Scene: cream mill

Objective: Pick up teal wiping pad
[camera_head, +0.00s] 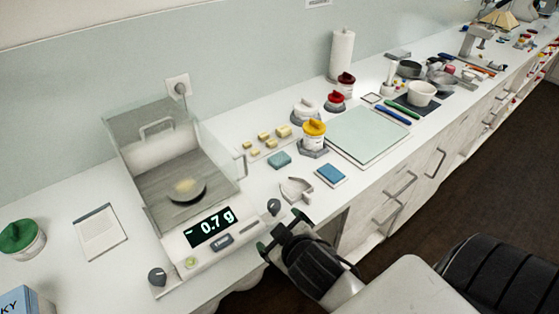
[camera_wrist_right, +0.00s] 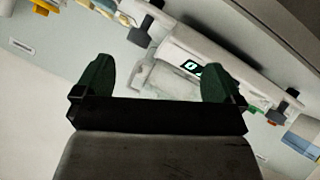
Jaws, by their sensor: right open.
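The teal wiping pad (camera_head: 279,159) is a small block lying flat on the white counter, right of the scale and in front of several yellow blocks. My right gripper (camera_head: 283,231) is open and empty at the counter's front edge, close to the scale's front right corner and well short of the pad. In the right wrist view its two dark green fingers (camera_wrist_right: 158,80) stand wide apart with nothing between them. I cannot make out the teal pad in that view. My left gripper is not in view.
A scale (camera_head: 184,243) with a clear draft shield reads about 0.7 g. A blue pad (camera_head: 331,173) on a small tray, a grey-white holder (camera_head: 296,188) and a yellow-lidded jar (camera_head: 313,134) stand near the teal pad. A pale green mat (camera_head: 367,135) lies farther right.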

